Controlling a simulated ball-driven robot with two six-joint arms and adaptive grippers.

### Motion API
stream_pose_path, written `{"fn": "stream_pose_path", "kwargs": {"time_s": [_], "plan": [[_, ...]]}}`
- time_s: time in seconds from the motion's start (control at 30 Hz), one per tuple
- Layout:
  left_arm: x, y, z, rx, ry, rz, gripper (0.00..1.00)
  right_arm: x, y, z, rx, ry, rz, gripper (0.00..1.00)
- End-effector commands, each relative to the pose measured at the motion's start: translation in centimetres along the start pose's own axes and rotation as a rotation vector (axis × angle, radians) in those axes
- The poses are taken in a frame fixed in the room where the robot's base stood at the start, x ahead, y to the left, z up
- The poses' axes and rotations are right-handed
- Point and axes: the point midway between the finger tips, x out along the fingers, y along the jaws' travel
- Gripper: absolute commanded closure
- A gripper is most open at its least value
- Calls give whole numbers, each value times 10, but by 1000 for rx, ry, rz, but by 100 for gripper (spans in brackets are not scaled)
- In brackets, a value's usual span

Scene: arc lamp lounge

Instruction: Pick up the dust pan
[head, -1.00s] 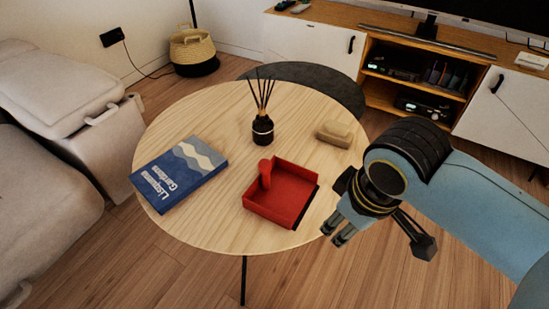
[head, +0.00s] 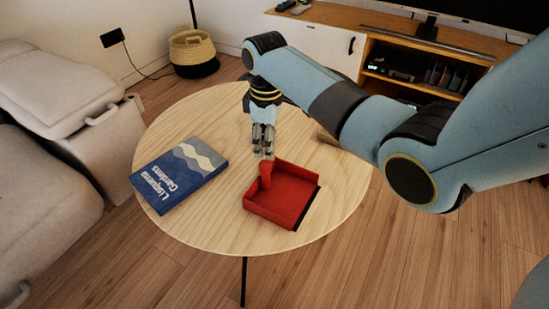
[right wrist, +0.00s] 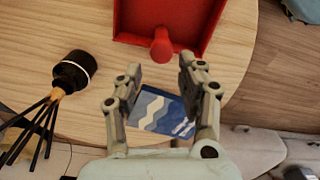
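The red dust pan (head: 287,193) lies on the round wooden table, near its front right. Its short handle (head: 266,172) points up and back towards my gripper. My right gripper (head: 264,153) hangs fingers down just above and behind the handle. In the right wrist view the gripper (right wrist: 155,88) is open, with the handle end (right wrist: 161,48) ahead of the gap between the fingers and nothing held. The dust pan (right wrist: 185,20) also shows at the top of that view. My left gripper is not in view.
A blue book (head: 180,175) lies on the table's (head: 215,230) left side. A dark reed diffuser (right wrist: 75,70) stands near the gripper, mostly hidden by my arm in the head view. The table's front is clear. A low cabinet (head: 305,38) stands behind.

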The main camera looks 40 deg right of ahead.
Motion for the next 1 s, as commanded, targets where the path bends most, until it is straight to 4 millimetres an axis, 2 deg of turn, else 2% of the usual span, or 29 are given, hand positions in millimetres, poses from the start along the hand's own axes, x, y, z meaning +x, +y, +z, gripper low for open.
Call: {"fn": "stream_pose_path", "kwargs": {"time_s": [0.2, 0.53, 0.77, 1.0], "plan": [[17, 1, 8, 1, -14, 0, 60, 39, 0, -1, -7, -6, -7, 61], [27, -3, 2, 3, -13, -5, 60, 66, 0, -2, -5, -4, -5, 61], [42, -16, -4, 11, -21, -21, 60, 104, -3, -3, -5, -5, -6, 61], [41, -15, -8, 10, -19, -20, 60, 106, -2, -4, -5, -2, -3, 61]]}}
